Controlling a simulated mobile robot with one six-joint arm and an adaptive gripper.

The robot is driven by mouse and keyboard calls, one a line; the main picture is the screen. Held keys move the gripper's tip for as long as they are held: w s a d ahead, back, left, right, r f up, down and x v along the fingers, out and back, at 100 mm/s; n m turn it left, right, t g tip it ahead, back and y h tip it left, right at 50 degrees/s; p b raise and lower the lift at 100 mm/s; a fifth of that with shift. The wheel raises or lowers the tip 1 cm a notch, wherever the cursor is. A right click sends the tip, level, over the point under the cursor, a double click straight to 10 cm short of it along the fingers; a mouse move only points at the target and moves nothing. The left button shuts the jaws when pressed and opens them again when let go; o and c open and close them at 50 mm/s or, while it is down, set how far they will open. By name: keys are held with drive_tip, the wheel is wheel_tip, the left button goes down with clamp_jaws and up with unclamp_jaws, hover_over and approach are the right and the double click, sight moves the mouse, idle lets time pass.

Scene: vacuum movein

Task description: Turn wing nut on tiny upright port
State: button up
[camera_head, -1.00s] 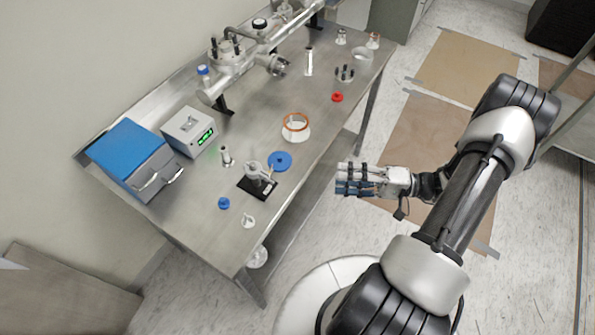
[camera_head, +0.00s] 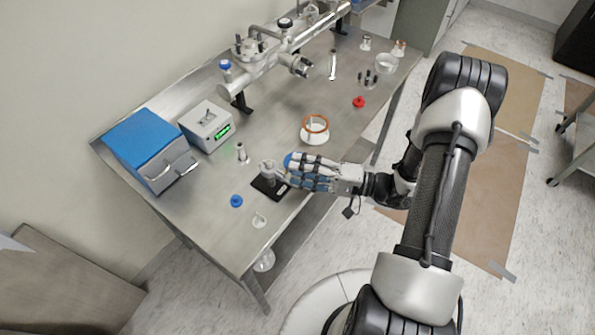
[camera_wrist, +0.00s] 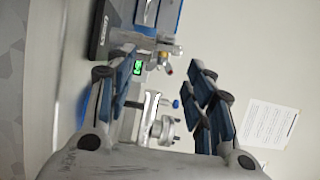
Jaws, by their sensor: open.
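The tiny upright port (camera_head: 268,172) is a small grey metal fitting with a clamp, standing on a black base plate (camera_head: 266,190) near the table's front edge. My gripper (camera_head: 289,170) is open just right of it, with its fingers pointing left toward it. The fingers hide part of the plate and of the port's right side, including its wing nut in the head view. The wing nut cannot be made out clearly there.
A blue cap (camera_head: 236,201) and a small white fitting (camera_head: 259,221) lie left of and in front of the plate. A small metal fitting (camera_head: 242,152), a gauge box with green display (camera_head: 207,125) and a blue-topped box (camera_head: 150,150) stand behind. An orange-rimmed ring (camera_head: 315,130) stands beyond my gripper.

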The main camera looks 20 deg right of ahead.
drive_tip(key=shift+w+a, duration=0.3)
drive_tip(key=shift+a, duration=0.2)
drive_tip(key=c, duration=1.1)
